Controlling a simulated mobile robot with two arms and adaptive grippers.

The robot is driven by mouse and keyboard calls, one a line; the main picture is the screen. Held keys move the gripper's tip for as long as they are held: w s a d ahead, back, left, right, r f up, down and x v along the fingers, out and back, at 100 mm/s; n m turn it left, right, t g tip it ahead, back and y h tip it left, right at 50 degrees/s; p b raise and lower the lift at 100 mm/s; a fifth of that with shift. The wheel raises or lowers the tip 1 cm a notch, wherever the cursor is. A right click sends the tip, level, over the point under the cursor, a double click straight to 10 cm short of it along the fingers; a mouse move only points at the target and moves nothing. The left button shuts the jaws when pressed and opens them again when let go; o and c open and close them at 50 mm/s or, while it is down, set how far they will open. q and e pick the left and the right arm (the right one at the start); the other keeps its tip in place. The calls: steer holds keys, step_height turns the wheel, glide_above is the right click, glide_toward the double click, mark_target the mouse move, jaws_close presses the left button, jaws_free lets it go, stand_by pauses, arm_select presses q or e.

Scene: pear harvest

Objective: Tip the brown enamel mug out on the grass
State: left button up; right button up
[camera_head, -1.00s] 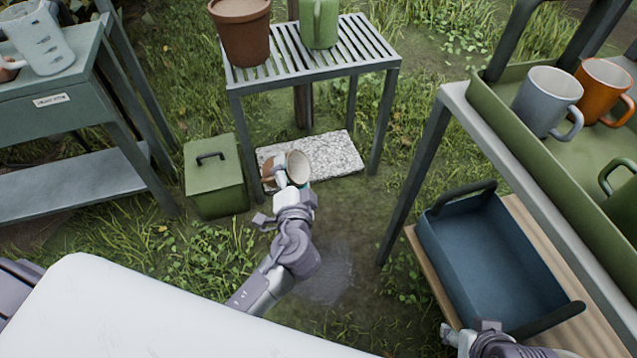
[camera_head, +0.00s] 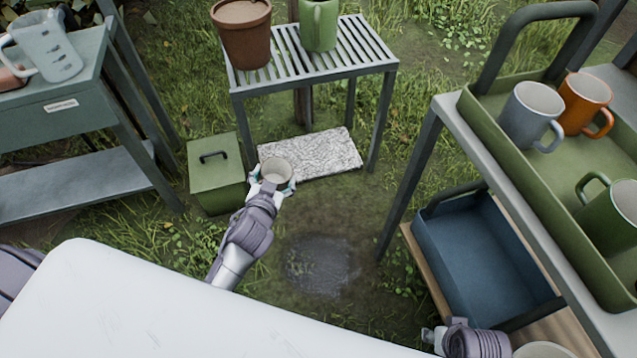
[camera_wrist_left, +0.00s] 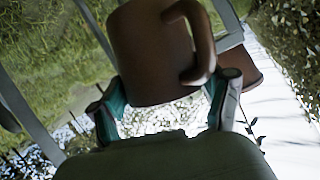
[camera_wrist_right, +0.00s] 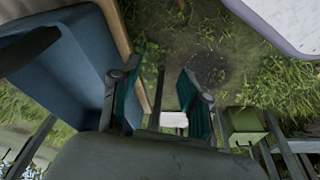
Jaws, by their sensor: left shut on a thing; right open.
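The brown enamel mug (camera_wrist_left: 150,50) is held in my left gripper (camera_wrist_left: 165,105), whose fingers are shut on both sides of its body. In the head view the mug (camera_head: 277,171) shows its pale inside and stands roughly upright above the ground, in front of the stone slab. My left gripper (camera_head: 271,184) is around it there. Its contents cannot be made out. A dark wet patch (camera_head: 322,264) lies on the grass to the right of my left arm. My right gripper (camera_wrist_right: 160,100) is open and empty beside the blue tray.
A slatted stand (camera_head: 340,62) with a terracotta pot (camera_head: 243,40) and a green mug (camera_head: 319,25) is behind. A green lidded box (camera_head: 216,175) stands left of the speckled slab (camera_head: 318,155). The shelf at right holds mugs in a green tray (camera_head: 500,130) above the blue tray (camera_head: 480,255).

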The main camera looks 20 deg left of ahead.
arm_select(q)
steer(key=shift+a+f+n+h+p, duration=0.2)
steer(key=shift+a+n+h+p, duration=0.35)
steer(key=shift+a+p, duration=0.35)
steer(key=shift+a+f+n, duration=0.2)
steer(key=shift+a+n, duration=0.05)
steer(key=shift+n, duration=0.1)
arm_select(e)
step_height(320, 180, down, 8)
steer(key=s, duration=0.1)
steer(key=shift+s+f, duration=0.25)
steer(key=shift+s, duration=0.1)
